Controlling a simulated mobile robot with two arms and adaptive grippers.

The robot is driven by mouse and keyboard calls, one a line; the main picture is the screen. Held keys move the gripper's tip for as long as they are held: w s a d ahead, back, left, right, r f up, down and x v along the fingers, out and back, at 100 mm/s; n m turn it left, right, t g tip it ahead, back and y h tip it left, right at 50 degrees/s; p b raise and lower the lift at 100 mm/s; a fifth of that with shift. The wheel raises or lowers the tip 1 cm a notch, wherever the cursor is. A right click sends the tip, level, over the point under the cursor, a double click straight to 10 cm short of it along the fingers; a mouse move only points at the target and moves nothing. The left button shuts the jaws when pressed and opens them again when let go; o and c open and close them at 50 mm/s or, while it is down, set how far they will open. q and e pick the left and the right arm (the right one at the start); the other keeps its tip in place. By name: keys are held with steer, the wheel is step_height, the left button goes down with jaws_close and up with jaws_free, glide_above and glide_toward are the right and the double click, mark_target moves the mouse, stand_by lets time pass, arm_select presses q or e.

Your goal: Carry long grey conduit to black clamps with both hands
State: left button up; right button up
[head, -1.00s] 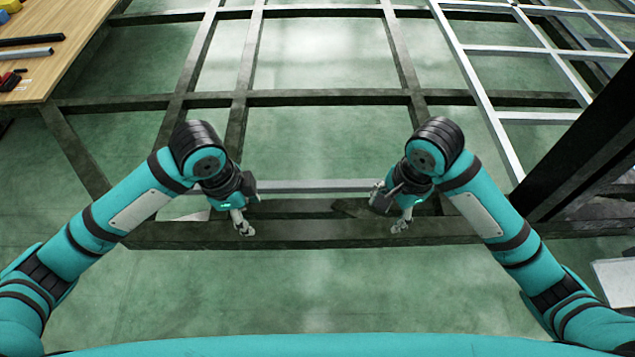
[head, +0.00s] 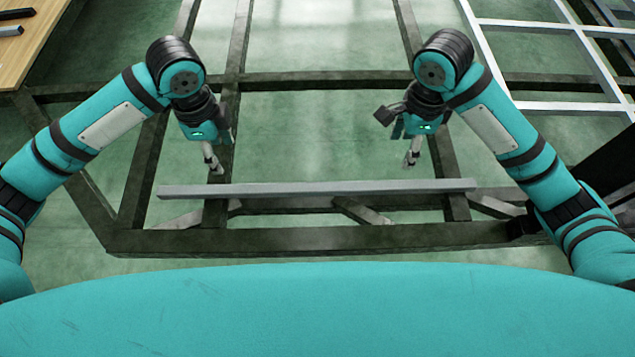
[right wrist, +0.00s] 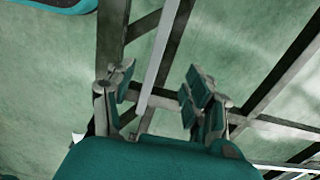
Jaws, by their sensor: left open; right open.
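The long grey conduit (head: 318,188) lies level from left to right near the front of the dark chassis frame, its whole length showing in the head view. My left gripper (head: 214,166) is open and empty, on the far side of the conduit's left part and apart from it. My right gripper (head: 411,160) is open and empty, on the far side of the conduit's right part. In the right wrist view, a light grey bar that looks like the conduit (right wrist: 163,40) runs beyond the open fingers (right wrist: 158,88). I cannot make out the black clamps clearly.
The dark chassis frame (head: 330,238) spreads under both arms, with green floor between its beams. A wooden table (head: 30,45) with dark and grey bars stands at the far left. A white frame (head: 545,107) is at the far right.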

mark_target(388, 185)
arm_select(q)
step_height(388, 185, down, 18)
steer(key=shift+r, duration=0.25)
arm_select(e)
step_height(388, 185, down, 18)
steer(key=shift+r, duration=0.25)
arm_select(q)
jaws_close()
arm_select(e)
jaws_close()
steer(key=shift+w, duration=0.1)
